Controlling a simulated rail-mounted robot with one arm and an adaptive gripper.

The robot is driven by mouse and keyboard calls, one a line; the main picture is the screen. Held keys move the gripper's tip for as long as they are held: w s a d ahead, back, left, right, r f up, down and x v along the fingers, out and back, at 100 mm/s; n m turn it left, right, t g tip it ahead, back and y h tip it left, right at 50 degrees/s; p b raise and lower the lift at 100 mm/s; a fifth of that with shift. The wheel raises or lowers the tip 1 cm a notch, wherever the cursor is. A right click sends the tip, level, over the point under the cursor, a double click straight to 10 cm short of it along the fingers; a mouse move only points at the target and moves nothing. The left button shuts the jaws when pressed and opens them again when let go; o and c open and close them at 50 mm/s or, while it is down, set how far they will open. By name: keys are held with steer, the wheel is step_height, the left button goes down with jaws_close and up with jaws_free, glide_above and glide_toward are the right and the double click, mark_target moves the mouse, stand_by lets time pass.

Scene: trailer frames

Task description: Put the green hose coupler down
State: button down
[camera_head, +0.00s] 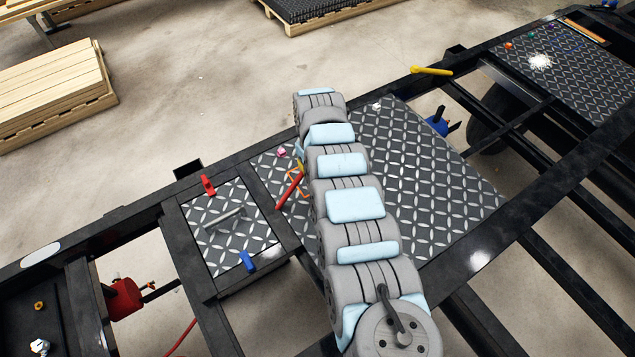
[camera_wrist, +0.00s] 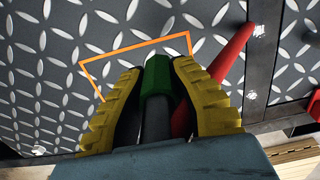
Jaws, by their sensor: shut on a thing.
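The green hose coupler (camera_wrist: 157,76) is in the wrist view, between the two yellow ribbed fingers of my gripper (camera_wrist: 156,84), which is shut on it. A dark cylindrical part extends from it toward the camera. Beyond it, an orange outline (camera_wrist: 120,52) marks the diamond-plate surface (camera_wrist: 45,62). The coupler overlaps the outline's area in the picture; I cannot tell whether it touches the plate. In the head view the orange outline (camera_head: 303,181) shows partly beside my arm, on the large plate (camera_head: 430,185). My arm hides the coupler there.
A red bar (camera_head: 290,190) lies close to the outline, and it also shows right of my gripper (camera_wrist: 235,52). A pink piece (camera_head: 281,153) is nearby. A smaller plate (camera_head: 232,245) holds a grey bar (camera_head: 224,218), a red piece (camera_head: 208,185) and a blue piece (camera_head: 247,261). The large plate's right part is clear.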

steer(key=shift+w+d+f+b, duration=0.1)
steer(key=shift+w+f+b, duration=0.25)
steer(key=shift+b, duration=0.5)
steer(key=shift+w+d+f+b, duration=0.15)
steer(key=shift+f+b, duration=0.4)
steer(key=shift+b, duration=0.35)
steer(key=shift+w+a+f+b, duration=0.1)
steer(key=shift+w+f+b, duration=0.25)
steer(key=shift+b, duration=0.5)
steer(key=shift+w+d+f+b, duration=0.2)
steer(key=shift+d+b, duration=0.05)
steer(key=shift+b, duration=0.65)
steer(key=shift+f+b, duration=0.1)
steer(key=shift+b, duration=0.25)
steer(key=shift+w+f+b, duration=0.25)
steer(key=shift+f+b, duration=0.15)
steer(key=shift+b, duration=0.55)
steer(key=shift+f+b, duration=1.1)
steer(key=shift+f, duration=0.35)
steer(key=c, duration=1)
jaws_free()
step_height(320, 180, up, 12)
steer(key=shift+r+p, duration=0.15)
steer(key=shift+p, duration=0.65)
